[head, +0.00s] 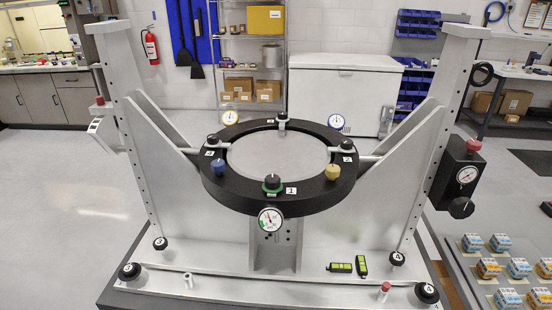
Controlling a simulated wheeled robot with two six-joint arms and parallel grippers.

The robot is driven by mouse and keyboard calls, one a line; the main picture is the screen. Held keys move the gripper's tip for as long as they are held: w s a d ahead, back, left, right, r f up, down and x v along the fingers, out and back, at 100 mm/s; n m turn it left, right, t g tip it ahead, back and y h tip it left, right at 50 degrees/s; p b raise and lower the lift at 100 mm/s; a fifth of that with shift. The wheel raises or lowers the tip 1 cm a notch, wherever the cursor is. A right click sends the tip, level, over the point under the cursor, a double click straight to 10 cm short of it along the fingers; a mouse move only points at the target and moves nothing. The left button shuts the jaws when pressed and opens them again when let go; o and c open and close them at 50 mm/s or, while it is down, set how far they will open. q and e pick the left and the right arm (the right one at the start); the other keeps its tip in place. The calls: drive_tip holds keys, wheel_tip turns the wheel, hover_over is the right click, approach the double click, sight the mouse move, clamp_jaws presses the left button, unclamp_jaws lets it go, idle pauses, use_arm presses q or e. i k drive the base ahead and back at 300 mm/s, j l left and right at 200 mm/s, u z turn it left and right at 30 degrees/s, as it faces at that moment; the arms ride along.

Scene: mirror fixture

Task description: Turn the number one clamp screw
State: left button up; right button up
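A black ring (240,199) is held between two grey uprights of the mirror fixture, around a pale grey round disc (278,155). At the ring's front is a dark-topped knob with a green base (272,183), just left of a white label reading 1 (291,190). A round dial gauge (270,219) hangs directly below it. A blue knob (218,168) sits on the ring's left front and a yellow knob (332,172) on its right front. Other ring labels are too small to read surely. Neither of my grippers is in view.
The left upright (133,130) and right upright (440,120) flank the ring. Black knobs (130,271) stand on the base plate. Two small dark levels with yellow-green vials (341,267) lie at its front. A gauge box (460,170) is on the right upright. A parts tray (468,278) is at right.

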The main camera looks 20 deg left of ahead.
sight(271, 185)
drive_tip(key=k+l, duration=0.35)
drive_tip(key=k, duration=0.2)
drive_tip(key=k+l, duration=0.35)
drive_tip(key=k, duration=0.2)
